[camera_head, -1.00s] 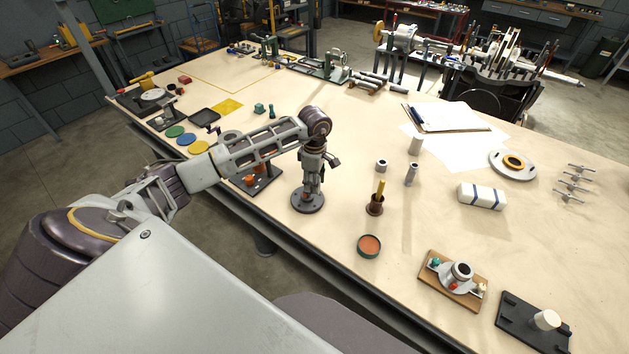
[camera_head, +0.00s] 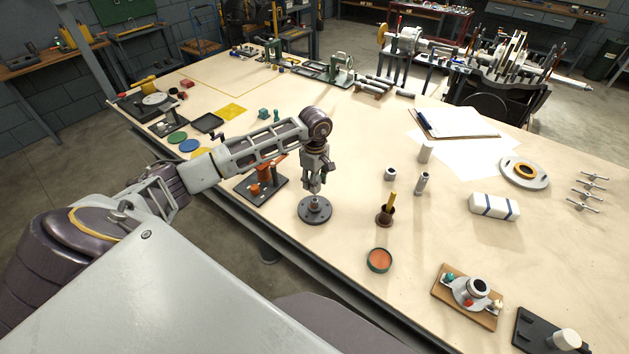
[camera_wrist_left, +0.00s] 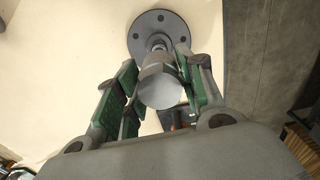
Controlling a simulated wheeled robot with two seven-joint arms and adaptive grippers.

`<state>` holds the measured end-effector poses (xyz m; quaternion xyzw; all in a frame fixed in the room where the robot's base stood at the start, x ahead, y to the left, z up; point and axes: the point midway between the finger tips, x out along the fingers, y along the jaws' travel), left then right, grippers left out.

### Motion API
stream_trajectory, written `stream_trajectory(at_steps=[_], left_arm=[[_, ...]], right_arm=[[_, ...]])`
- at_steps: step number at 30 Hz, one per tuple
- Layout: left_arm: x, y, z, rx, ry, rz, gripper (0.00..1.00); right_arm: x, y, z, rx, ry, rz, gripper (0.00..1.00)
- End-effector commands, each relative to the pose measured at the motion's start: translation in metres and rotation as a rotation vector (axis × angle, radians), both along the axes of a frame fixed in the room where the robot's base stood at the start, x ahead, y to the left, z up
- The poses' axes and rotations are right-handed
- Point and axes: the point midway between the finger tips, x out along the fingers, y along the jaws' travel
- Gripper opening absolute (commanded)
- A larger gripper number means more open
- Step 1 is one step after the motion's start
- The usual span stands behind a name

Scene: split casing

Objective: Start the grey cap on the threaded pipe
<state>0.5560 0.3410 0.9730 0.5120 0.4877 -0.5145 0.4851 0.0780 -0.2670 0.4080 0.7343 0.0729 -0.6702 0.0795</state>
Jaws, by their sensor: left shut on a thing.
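The grey cap (camera_wrist_left: 160,88) sits between the green-padded fingers of my left gripper (camera_wrist_left: 158,92) in the left wrist view, and the gripper is shut on it. The threaded pipe (camera_wrist_left: 157,42) stands on a round grey flange (camera_wrist_left: 143,21) with bolt holes, just beyond the cap. In the head view my left gripper (camera_head: 315,188) points down above the flange (camera_head: 315,213), with the short upright pipe (camera_head: 315,203) showing below the fingertips. The cap is mostly hidden there. I cannot tell whether cap and pipe touch. My right gripper is not in view.
A black stand with orange parts (camera_head: 262,188) is close on the left of the flange. A brown cup with a yellow stick (camera_head: 386,213) and an orange-filled dish (camera_head: 379,260) stand to the right. A wooden board with fittings (camera_head: 466,298) lies front right. The table's front edge runs nearby.

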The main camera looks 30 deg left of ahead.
Motion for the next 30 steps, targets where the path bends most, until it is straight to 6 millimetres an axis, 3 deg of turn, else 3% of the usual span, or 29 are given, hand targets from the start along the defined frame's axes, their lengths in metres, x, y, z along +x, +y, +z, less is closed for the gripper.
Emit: stream_trajectory(at_steps=[13,30], left_arm=[[0.0013,-0.0001,0.0006,-0.001,-0.006,-0.143,0.05],[0.0012,-0.0002,-0.0020,-0.001,-0.005,-0.156,0.05]], right_arm=[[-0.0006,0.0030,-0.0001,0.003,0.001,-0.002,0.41],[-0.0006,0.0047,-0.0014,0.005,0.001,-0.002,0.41]])
